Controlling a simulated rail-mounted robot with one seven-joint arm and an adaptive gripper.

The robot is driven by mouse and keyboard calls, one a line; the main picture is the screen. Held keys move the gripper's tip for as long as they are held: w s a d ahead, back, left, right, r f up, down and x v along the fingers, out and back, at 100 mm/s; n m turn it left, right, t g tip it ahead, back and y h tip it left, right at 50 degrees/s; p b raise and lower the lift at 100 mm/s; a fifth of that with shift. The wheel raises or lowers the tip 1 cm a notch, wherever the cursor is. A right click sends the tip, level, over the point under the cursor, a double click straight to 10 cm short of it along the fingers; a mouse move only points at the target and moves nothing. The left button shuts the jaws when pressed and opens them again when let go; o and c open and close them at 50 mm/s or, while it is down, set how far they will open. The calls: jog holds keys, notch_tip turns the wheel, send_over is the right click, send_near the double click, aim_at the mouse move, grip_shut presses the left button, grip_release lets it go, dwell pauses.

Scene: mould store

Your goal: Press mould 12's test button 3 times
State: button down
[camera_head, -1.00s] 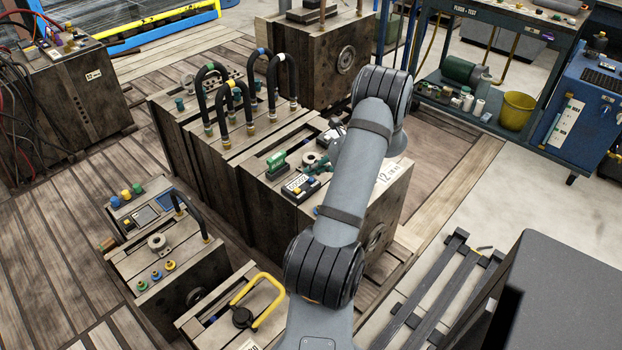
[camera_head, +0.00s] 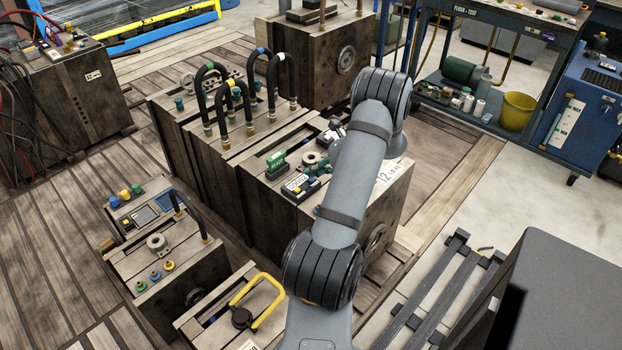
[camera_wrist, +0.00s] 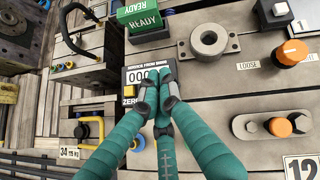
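Mould 12 (camera_head: 232,160) is a large wooden-grey block in the middle of the head view. Its "12" plate (camera_wrist: 301,168) shows at lower right in the wrist view. On its top is a small black counter unit (camera_wrist: 130,74) with a white digit window starting "000" and a yellow ZERO button (camera_wrist: 137,145). The counter also shows in the head view (camera_head: 297,183). The fingers cover the last digits and the middle of the unit. I cannot make out the test button or whether the tips touch.
A green READY block (camera_wrist: 140,20), a ring fitting (camera_wrist: 209,40) and orange knobs (camera_wrist: 291,53) stand close around my gripper. Tall black hoses (camera_head: 246,90) rise at the mould's back. A smaller mould with a yellow handle (camera_head: 257,300) stands in front.

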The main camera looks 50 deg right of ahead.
aim_at(314, 179)
jog(key=shift+f+b, duration=0.4)
jog(key=shift+f, duration=0.05)
dwell(0.3)
jog(key=shift+r, duration=0.15)
jog(key=shift+r+p, duration=0.6)
jog(key=shift+r, duration=0.15)
jog(key=shift+r+p, duration=1.95)
jog(key=shift+r, duration=0.55)
